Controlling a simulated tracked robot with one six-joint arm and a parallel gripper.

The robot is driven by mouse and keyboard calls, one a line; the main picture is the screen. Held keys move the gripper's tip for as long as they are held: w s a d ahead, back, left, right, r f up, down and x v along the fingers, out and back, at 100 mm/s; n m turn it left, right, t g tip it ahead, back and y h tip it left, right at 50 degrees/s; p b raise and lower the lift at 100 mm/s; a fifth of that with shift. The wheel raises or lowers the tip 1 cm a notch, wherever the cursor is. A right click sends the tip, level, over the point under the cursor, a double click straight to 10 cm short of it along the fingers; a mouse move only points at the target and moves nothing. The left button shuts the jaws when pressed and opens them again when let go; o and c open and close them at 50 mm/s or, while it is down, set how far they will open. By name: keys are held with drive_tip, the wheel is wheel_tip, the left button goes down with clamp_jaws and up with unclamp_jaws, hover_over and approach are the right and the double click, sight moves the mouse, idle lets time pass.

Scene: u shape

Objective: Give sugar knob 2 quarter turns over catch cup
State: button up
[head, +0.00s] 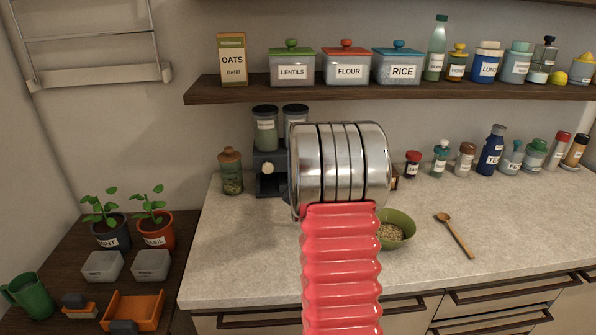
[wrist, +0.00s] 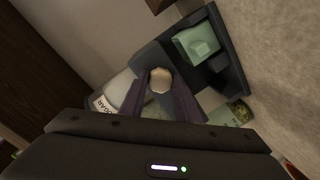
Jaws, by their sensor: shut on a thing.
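The dark dispenser (head: 268,186) stands at the back of the counter with two lidded canisters on top; a pale knob (head: 267,168) shows on its left part. In the wrist view, my gripper (wrist: 160,92) is shut on a pale rounded knob (wrist: 160,79), the sugar knob. The sugar canister (wrist: 104,103), with its label, lies left of the fingers. A pale green cup-like thing (wrist: 197,42), seemingly the catch cup, sits in the dispenser's dark base. In the head view, my metal wrist hides my gripper, the held knob and the dispenser's right part.
A green-filled jar (head: 230,170) stands left of the dispenser. A green bowl (head: 396,228) and a wooden spoon (head: 455,235) lie to the right. Several jars line the back wall, under a loaded shelf (head: 400,92). The front left counter is clear.

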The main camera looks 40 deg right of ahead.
drive_tip(key=o, duration=0.7)
drive_tip(key=shift+w+a, duration=0.25)
drive_tip(key=o, duration=0.3)
drive_tip(key=shift+s+d, duration=0.1)
drive_tip(key=shift+d, duration=0.05)
drive_tip(key=shift+s, duration=0.1)
drive_tip(key=v, duration=1.3)
drive_tip(key=shift+s+a, duration=0.2)
drive_tip(key=shift+s, duration=0.05)
